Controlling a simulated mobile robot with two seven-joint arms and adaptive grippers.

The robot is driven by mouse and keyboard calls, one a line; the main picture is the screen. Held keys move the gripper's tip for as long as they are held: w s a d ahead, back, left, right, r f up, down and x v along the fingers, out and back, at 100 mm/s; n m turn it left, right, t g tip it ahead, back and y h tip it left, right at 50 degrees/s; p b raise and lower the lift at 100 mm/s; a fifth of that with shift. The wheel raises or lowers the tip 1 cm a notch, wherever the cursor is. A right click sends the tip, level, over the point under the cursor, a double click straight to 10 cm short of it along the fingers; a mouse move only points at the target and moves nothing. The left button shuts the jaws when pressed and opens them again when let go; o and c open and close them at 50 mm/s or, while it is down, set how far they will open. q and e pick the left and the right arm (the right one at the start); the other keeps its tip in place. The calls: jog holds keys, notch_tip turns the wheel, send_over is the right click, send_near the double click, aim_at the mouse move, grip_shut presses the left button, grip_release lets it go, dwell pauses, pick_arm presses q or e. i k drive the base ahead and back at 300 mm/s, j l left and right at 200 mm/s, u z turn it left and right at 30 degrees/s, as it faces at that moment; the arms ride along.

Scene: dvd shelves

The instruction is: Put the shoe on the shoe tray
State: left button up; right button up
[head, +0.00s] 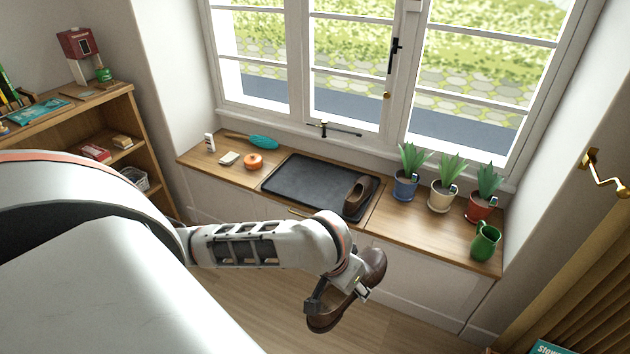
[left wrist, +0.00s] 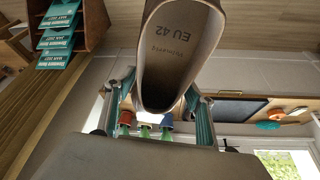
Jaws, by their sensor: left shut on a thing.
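A brown shoe (head: 326,318) is gripped by my left gripper (head: 345,293), in front of the window bench and above the floor. The shoe tray (head: 308,184) is a dark, low-rimmed tray on the wooden bench top. Another brown shoe (head: 357,196) stands at the tray's right end. The tray's left and middle are bare. My right gripper is in neither view.
Three potted plants, in blue (head: 405,187), white (head: 441,197) and red (head: 481,206) pots, and a green jug (head: 485,242) stand right of the tray. An orange round object (head: 253,162) stands left. A bookshelf (head: 135,118) is at left; the window is behind.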

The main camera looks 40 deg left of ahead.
aim_at(331, 188)
jog(key=i+j, duration=0.2)
jog(key=j, duration=0.2)
jog(key=i+j, duration=0.15)
jog(key=j, duration=0.25)
jog(key=i+j, duration=0.4)
